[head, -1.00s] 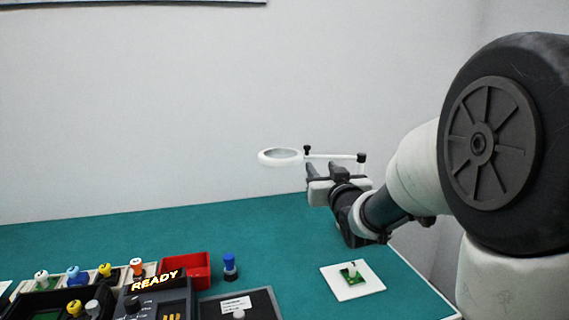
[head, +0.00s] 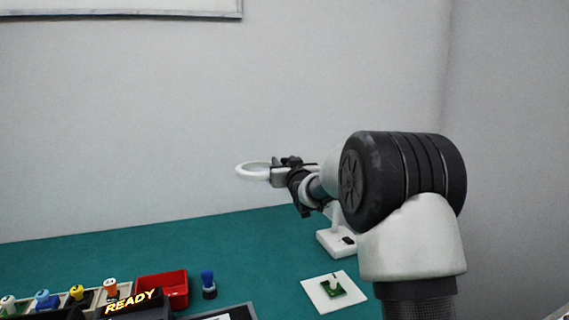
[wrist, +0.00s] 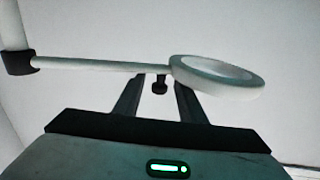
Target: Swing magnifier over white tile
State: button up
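The magnifier is a white ring lens (head: 253,171) on a thin arm. In the wrist view the ring (wrist: 217,75) is ahead on the right, and its arm (wrist: 90,66) crosses to a dark joint at the left. A small dark knob (wrist: 160,85) hangs under the arm. My gripper (wrist: 158,92) has its fingers apart, one on each side of the knob; I cannot tell whether they touch it. In the head view my gripper (head: 283,168) is right behind the ring. The white tile (head: 314,291) lies on the table, lower right of the ring, with a green board (head: 334,288) on it.
The magnifier's white base (head: 336,242) stands behind the tile, partly hidden by my arm. A red bin (head: 163,289), a blue-topped peg (head: 208,283), a READY display (head: 132,301) and several coloured knobs are at the front left. The green table's back middle is clear.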

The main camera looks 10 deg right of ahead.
jog(key=shift+w, duration=0.3)
grip_shut()
